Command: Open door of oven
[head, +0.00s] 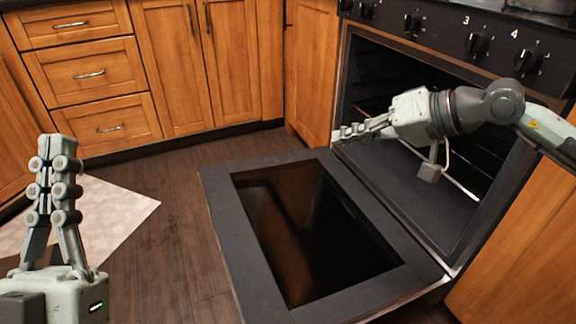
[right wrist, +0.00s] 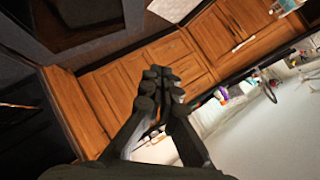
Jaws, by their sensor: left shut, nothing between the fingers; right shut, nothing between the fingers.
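The oven (head: 390,75) stands at the right in the head view, with its dark cavity exposed. Its door (head: 215,195) is folded down and lies about flat, with the dark glass panel (head: 310,240) facing up. My right gripper (head: 348,131) is shut and empty, above the inner part of the door in front of the cavity. It also shows in the right wrist view (right wrist: 160,78), fingers together. My left gripper (head: 55,150) is shut and empty at the left, over the floor and well apart from the door. The door's handle is hidden.
Wooden drawers (head: 90,73) and cabinets (head: 200,50) line the back. A pale mat (head: 115,215) lies on the floor at the left. Dark wooden floor (head: 170,250) between mat and door is clear. Knobs (head: 477,44) stick out along the oven's top front.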

